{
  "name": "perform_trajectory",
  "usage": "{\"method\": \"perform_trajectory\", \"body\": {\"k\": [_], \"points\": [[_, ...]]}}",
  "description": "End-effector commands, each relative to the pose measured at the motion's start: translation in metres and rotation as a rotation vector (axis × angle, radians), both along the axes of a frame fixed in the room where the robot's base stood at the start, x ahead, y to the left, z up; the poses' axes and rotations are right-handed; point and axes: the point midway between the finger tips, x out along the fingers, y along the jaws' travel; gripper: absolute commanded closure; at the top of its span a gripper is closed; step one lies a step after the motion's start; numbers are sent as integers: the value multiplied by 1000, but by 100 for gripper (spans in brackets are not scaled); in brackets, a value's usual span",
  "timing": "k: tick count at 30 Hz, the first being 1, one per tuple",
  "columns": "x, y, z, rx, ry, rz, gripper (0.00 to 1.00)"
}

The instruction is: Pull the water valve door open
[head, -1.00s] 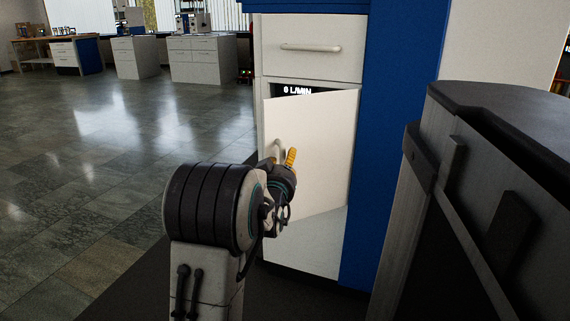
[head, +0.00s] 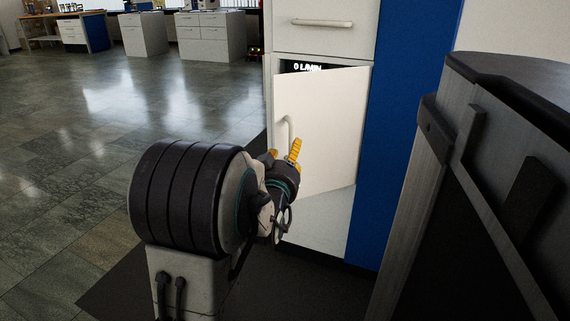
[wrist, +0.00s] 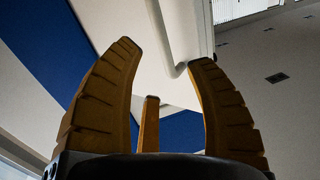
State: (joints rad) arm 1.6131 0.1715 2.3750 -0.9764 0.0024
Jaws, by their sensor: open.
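The water valve door (head: 325,110) is a white panel on the cabinet in front of me. It stands ajar, its left edge swung out, with a dark gap and partly readable white lettering above it. Its pale handle (head: 288,131) is an upright bar near the left edge. My gripper (head: 285,151) with yellow fingers is at the handle's lower end in the head view. In the wrist view my gripper (wrist: 164,52) is open, with the handle (wrist: 165,35) showing between the fingertips, close to the right one. I cannot tell whether they touch.
A drawer with a handle (head: 322,23) is above the door. A blue panel (head: 405,130) is right of it. A large dark-topped grey unit (head: 490,170) stands close on the right. Open tiled floor (head: 90,140) lies left, with white cabinets (head: 210,38) far back.

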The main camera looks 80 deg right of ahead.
Motion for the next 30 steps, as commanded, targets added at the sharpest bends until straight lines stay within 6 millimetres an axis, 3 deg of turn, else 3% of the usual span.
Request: {"method": "perform_trajectory", "body": {"k": [9, 23, 28, 30], "points": [[1, 32, 0, -1, 0, 0, 50], [2, 37, 0, -1, 0, 0, 47], [11, 37, -1, 1, 0, 20, 62], [20, 34, -10, 20, -1, 40, 69]]}}
